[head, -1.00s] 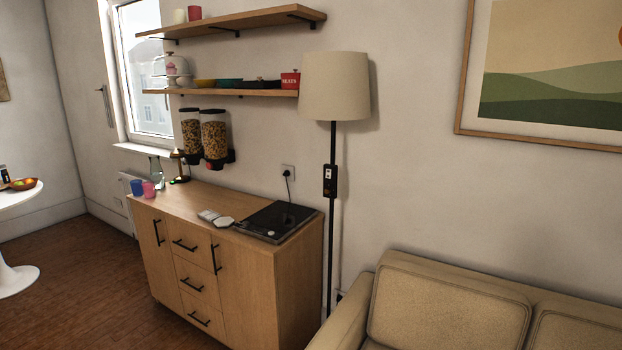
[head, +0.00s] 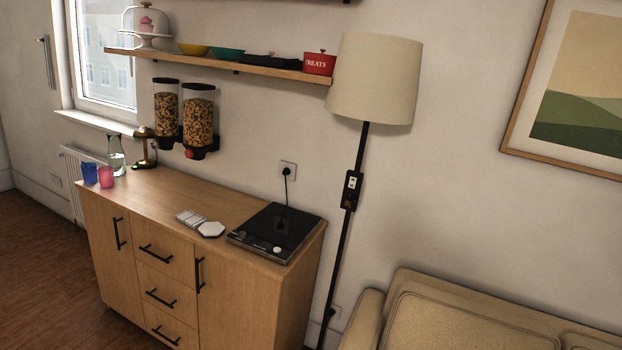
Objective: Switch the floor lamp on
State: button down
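The floor lamp stands against the wall between the wooden cabinet and the sofa. Its cream shade (head: 375,80) sits on a thin black pole (head: 335,268). A small black switch box (head: 351,190) with a light-coloured part is fixed on the pole below the shade. The shade looks unlit. My gripper is not in view.
The wooden cabinet (head: 240,300) stands left of the lamp, with a black hotplate (head: 275,232) on top. A beige sofa (head: 470,315) is at the lower right. A shelf (head: 230,66) and cereal dispensers (head: 198,120) hang above the cabinet. Floor (head: 40,270) shows at left.

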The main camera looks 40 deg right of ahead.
aim_at(352, 181)
jog(key=z, duration=0.45)
jog(key=i, duration=1.2)
jog(key=z, duration=0.9)
